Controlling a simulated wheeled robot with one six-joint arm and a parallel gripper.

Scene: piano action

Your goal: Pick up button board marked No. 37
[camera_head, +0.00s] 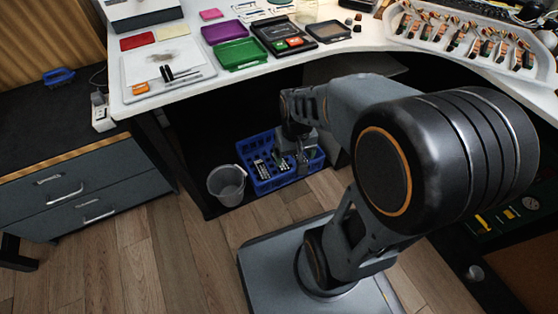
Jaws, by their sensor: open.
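A blue basket (263,187) stands on the floor under the white desk. Small boards lie in it, including one with light buttons (263,169) at its left side and a greenish one (282,161) close to my gripper. The number markings are too small to read, so I cannot tell which is No. 37. My gripper (292,160) reaches down over the basket, beside or just above the boards. It is open, with no board visibly held. The fingertips are small and partly hidden, and I cannot tell if they touch anything.
A grey bucket (227,185) stands just left of the basket. The white desk (345,49) overhangs behind, carrying coloured trays, papers and a rack of parts (462,40). A dark drawer cabinet (85,185) is at the left. The wooden floor (170,255) in front is clear.

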